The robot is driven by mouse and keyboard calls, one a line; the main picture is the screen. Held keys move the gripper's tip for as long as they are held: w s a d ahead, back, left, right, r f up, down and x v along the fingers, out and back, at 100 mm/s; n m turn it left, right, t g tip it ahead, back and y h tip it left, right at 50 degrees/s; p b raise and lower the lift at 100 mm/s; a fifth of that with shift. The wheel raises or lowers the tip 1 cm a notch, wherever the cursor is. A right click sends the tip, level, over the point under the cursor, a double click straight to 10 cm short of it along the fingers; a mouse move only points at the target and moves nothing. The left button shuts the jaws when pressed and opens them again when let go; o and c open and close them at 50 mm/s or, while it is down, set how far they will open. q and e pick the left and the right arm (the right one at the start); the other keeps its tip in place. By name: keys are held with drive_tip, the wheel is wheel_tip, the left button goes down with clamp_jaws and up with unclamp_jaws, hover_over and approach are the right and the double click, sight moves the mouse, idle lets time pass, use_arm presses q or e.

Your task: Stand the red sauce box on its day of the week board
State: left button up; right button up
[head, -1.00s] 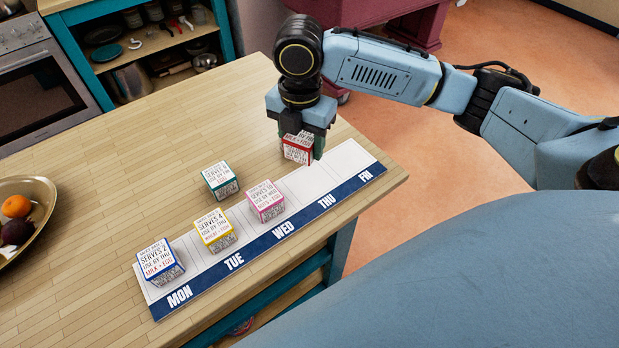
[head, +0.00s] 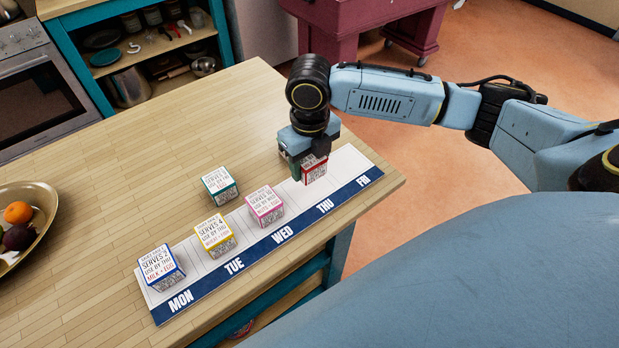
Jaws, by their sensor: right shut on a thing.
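The red sauce box (head: 315,173) is a small carton with a white printed label and red edges. My right gripper (head: 308,164) is shut on it, and the gripper hides part of its top and left side. The box is over the THU column of the white and navy day of the week board (head: 340,190), upright or nearly so. I cannot tell whether its base touches the board. The print on the box is too small to read. My left gripper is not in view.
On the board, a blue box (head: 161,268) stands at MON, a yellow one (head: 215,235) at TUE and a pink one (head: 265,206) at WED. A green box (head: 220,185) stands behind the board. FRI looks clear. A fruit bowl (head: 47,222) is at far left.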

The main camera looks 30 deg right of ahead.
sight(310, 157)
drive_tip(key=shift+f, duration=2.7)
drive_tip(key=shift+f, duration=0.1)
drive_tip(key=o, duration=1)
drive_tip(key=shift+o, duration=0.2)
wheel_tip(310, 157, up, 12)
drive_tip(key=shift+r, duration=0.15)
